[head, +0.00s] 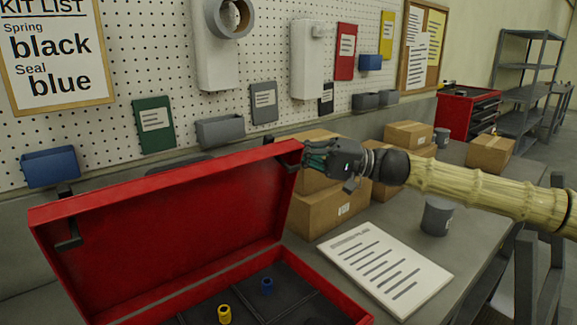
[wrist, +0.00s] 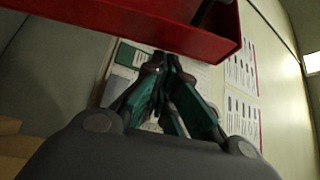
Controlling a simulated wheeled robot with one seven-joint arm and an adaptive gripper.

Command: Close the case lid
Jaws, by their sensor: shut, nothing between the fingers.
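The red case lid (head: 170,240) stands open in the head view, raised steeply above the case's red base (head: 338,296). Dark latches hang from its upper edge. My gripper (head: 310,160) is shut and empty at the lid's upper right corner; I cannot tell whether it touches the lid. In the wrist view, my gripper's green-sided fingers (wrist: 160,65) are together just below the lid's red edge (wrist: 150,25). In the open base, a yellow ring-like part (head: 224,314) and a blue one (head: 267,286) sit in dark compartments. The base's near part is cut off.
Cardboard boxes (head: 328,209) stand right behind my gripper. A printed sheet (head: 384,268) lies right of the case, with a grey cup (head: 436,217) beyond it. A pegboard (head: 270,60) with bins rises behind the table. A red tool chest (head: 470,112) stands far right.

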